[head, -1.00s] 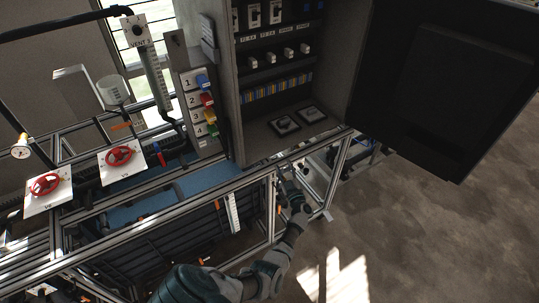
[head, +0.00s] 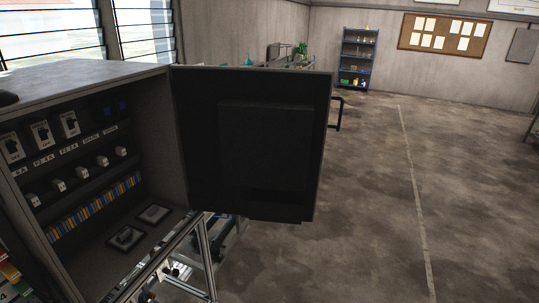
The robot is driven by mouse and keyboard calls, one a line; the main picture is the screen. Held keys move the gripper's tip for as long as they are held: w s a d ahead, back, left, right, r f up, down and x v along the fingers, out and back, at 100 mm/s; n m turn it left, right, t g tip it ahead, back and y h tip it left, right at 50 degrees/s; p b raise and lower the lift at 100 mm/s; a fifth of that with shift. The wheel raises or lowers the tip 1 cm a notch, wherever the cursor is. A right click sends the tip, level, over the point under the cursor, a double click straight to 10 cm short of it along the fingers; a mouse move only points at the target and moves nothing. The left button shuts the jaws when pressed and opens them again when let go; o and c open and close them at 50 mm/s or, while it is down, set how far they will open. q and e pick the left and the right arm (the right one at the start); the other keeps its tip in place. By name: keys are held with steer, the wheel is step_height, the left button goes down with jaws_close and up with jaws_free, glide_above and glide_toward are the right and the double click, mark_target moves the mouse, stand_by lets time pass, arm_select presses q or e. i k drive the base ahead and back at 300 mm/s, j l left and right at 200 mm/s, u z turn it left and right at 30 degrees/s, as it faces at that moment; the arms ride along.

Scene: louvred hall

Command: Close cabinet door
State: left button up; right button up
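The cabinet (head: 183,97) stands at the left of the head view with its interior exposed. Inside are switches, labelled rows and a strip of coloured terminals. The cabinet door (head: 210,150) is dark and stands wide open, hinged at the cabinet's right side and reaching out to the right. A dark handle (head: 341,113) sticks out past the door's right edge. Neither gripper shows in the view now.
A metal frame (head: 205,262) supports the cabinet from below. Open concrete floor (head: 390,220) lies to the right of the door. A blue shelf (head: 358,60) and a cork board (head: 445,37) stand at the far wall.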

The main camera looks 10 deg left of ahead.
mark_target(253, 139)
steer(key=i+l+z, duration=0.5)
steer(key=i+z, duration=0.7)
steer(key=i, duration=0.15)
steer(key=i+u, duration=0.1)
steer(key=i, duration=0.35)
steer(key=i+l+u, duration=0.15)
steer(key=i, duration=0.25)
steer(key=i+l+u, duration=0.1)
steer(key=i, duration=0.35)
steer(key=i+u, duration=0.15)
steer(key=u, duration=0.25)
steer(key=i+u, duration=0.2)
steer(key=u, duration=0.2)
steer(key=i+u, duration=0.15)
steer(key=u, duration=0.25)
steer(key=i+l+u, duration=0.15)
steer(key=u, duration=0.25)
steer(key=i+l+u, duration=0.15)
steer(key=u, duration=0.25)
